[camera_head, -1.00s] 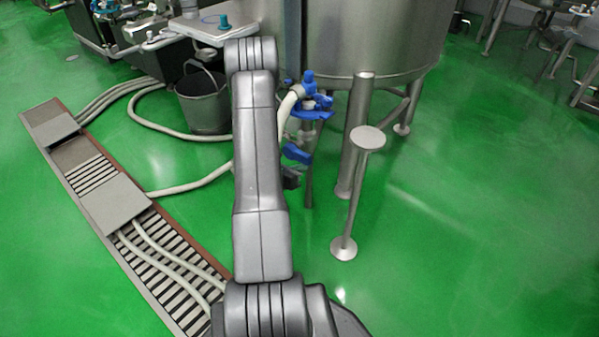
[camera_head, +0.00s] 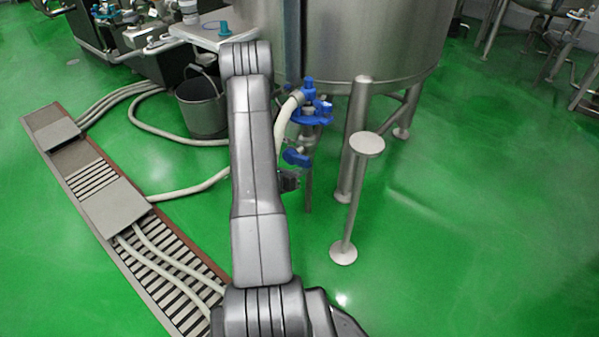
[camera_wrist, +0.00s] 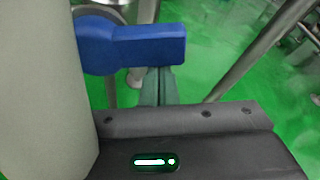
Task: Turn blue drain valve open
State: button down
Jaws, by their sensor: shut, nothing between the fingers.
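The blue drain valve handle (camera_head: 297,157) is low under the big steel tank, beside the pale hose. In the wrist view the blue handle (camera_wrist: 135,47) is a thick lever lying across the upper left, close up. My gripper (camera_wrist: 158,82) is shut, with its narrow fingers just below and behind the lever. The lever hides the fingertips, and I cannot tell whether they touch it. In the head view my arm covers most of the gripper, and only a dark part of my wrist shows below the handle.
A blue fitting (camera_head: 310,105) sits above the handle, with the pale hose (camera_head: 284,122) running from it. The steel tank (camera_head: 375,40) stands behind on legs. A stand with a round top (camera_head: 367,144) is to the right. A bucket (camera_head: 203,105) and floor drain (camera_head: 115,205) are left. Green floor is open at right.

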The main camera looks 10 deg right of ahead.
aim_at(302, 159)
notch_tip(302, 159, up, 2)
jog(key=shift+r+n+g+h+p, duration=0.1)
jog(key=shift+n+g+h+p, duration=0.35)
jog(key=shift+n+p, duration=0.6)
jog(key=n, duration=0.1)
jog(key=r+n+h+p, duration=0.1)
jog(key=r+n+p, duration=0.1)
jog(key=n, duration=0.1)
jog(key=shift+w+a+r+g+h, duration=0.15)
jog(key=shift+w+a+g+h, duration=0.1)
jog(key=shift+w+a+g, duration=0.1)
jog(key=shift+w+a+r+n+h+p, duration=0.15)
jog(key=shift+w+r+n+h+p, duration=0.15)
jog(key=shift+n, duration=0.25)
jog(key=shift+w+a+r+n+h+p, duration=0.1)
jog(key=shift+r+n+h+p, duration=0.1)
jog(key=shift+r+n+p, duration=0.25)
jog(key=shift+w+a+r+n+h+p, duration=0.15)
jog(key=shift+w+a+n+h, duration=0.1)
jog(key=shift+n, duration=0.4)
jog(key=shift+w+a+r+n+h+p, duration=0.15)
jog(key=shift+w+n+h, duration=0.1)
jog(key=shift+n, duration=0.35)
jog(key=shift+w+a+r, duration=0.1)
jog(key=shift+w+a, duration=0.05)
jog(key=shift+w, duration=0.15)
jog(key=shift+a, duration=0.1)
